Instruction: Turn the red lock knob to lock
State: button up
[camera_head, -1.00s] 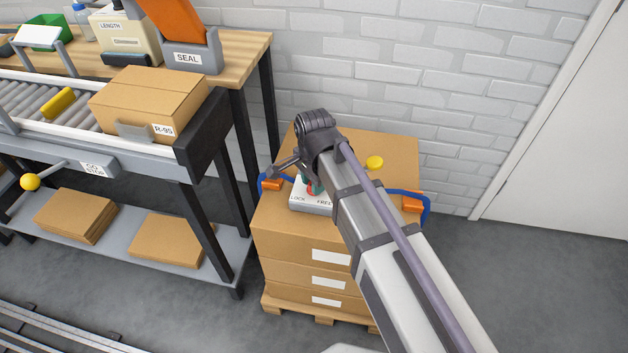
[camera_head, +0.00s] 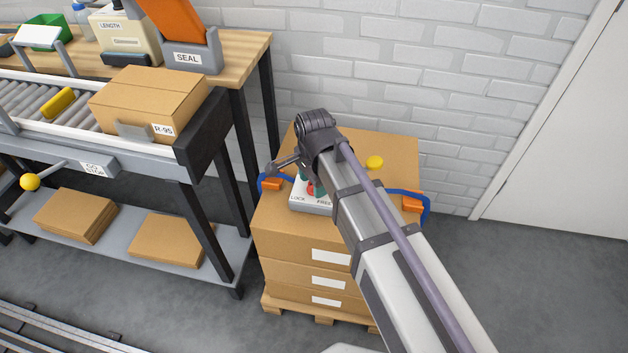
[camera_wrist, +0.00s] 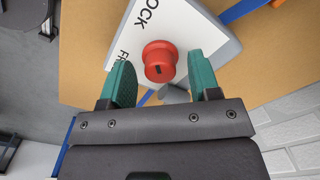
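The red lock knob (camera_wrist: 160,61) sits on a white and grey panel (camera_wrist: 200,22) with the words LOCK and FREE, of which parts show in the wrist view. The knob has a dark mark on its face. My gripper (camera_wrist: 163,78) is open, with one green finger on each side of the knob and gaps between knob and fingers. In the head view, the panel (camera_head: 308,205) lies on top of the box stack, and my arm hides part of it. A little of the red knob (camera_head: 311,190) shows beside the gripper.
The stacked cartons (camera_head: 280,235) stand on a wooden pallet (camera_head: 285,307) with a blue strap and orange clips (camera_head: 272,184). A roller conveyor with a carton (camera_head: 145,100) is at left; a white brick wall is behind.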

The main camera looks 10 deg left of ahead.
notch_tip(320, 180, up, 11)
jog(key=p, duration=1)
jog(key=shift+p, duration=0.4)
jog(key=shift+f, duration=0.1)
jog(key=s+d+n, duration=0.3)
jog(key=d+n, duration=0.2)
jog(key=d, duration=1)
jog(key=s+d+n, duration=0.2)
jog(key=d+n, duration=0.2)
jog(key=d, duration=1)
notch_tip(320, 180, up, 14)
jog(key=d+p, duration=0.2)
jog(key=p, duration=1.2)
jog(key=shift+r, duration=0.25)
